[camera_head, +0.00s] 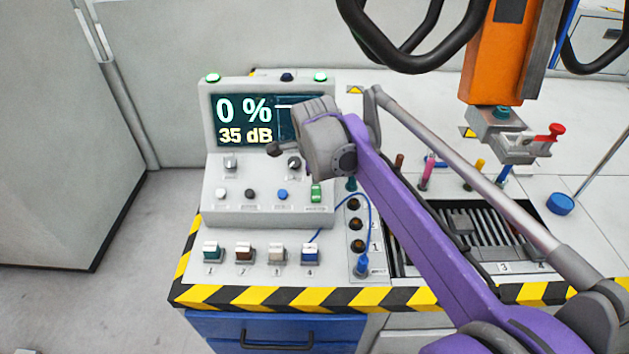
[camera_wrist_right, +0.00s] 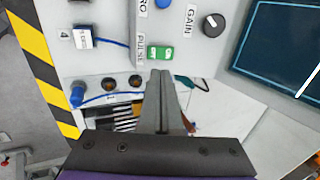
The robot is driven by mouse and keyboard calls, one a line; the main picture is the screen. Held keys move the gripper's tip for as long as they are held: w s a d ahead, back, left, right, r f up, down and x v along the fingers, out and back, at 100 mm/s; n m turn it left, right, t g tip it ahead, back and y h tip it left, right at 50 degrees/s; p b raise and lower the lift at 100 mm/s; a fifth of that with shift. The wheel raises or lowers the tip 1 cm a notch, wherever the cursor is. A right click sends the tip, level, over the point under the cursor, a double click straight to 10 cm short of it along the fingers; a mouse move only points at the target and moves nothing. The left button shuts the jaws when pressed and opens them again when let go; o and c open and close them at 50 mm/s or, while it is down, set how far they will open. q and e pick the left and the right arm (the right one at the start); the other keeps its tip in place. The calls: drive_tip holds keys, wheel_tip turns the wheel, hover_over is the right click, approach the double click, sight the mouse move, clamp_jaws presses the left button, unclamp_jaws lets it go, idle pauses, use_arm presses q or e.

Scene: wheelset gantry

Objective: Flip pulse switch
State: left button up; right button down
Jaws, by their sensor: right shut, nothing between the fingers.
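The pulse switch (camera_head: 316,193) is a small green rocker at the right end of the console's lower row of controls. In the wrist view the green switch (camera_wrist_right: 160,53) sits beside the printed word PULSE. My right gripper (camera_head: 275,149) reaches in from the right on the purple arm, in front of the console screen. In the wrist view its fingers (camera_wrist_right: 162,75) are shut and empty, with their tips appearing just below the switch. I cannot tell the gap between tips and panel. My left gripper is not in view.
The console screen (camera_head: 240,120) reads 0 % and 35 dB. A gain knob (camera_wrist_right: 213,25) is near the switch. Several numbered toggles and a blue cable plug (camera_head: 361,266) stand in front. An orange gantry head (camera_head: 505,50) hangs at upper right.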

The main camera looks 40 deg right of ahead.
sight(318, 196)
drive_tip(key=v, duration=0.5)
drive_tip(key=shift+d+r, duration=0.1)
drive_tip(key=d+g+y+b, duration=0.1)
drive_tip(key=b, duration=0.4)
drive_tip(key=shift+w+r, duration=0.35)
drive_tip(key=b+x, duration=0.4)
drive_tip(key=x, duration=1)
drive_tip(key=shift+s, duration=0.15)
drive_tip(key=shift+f, duration=0.1)
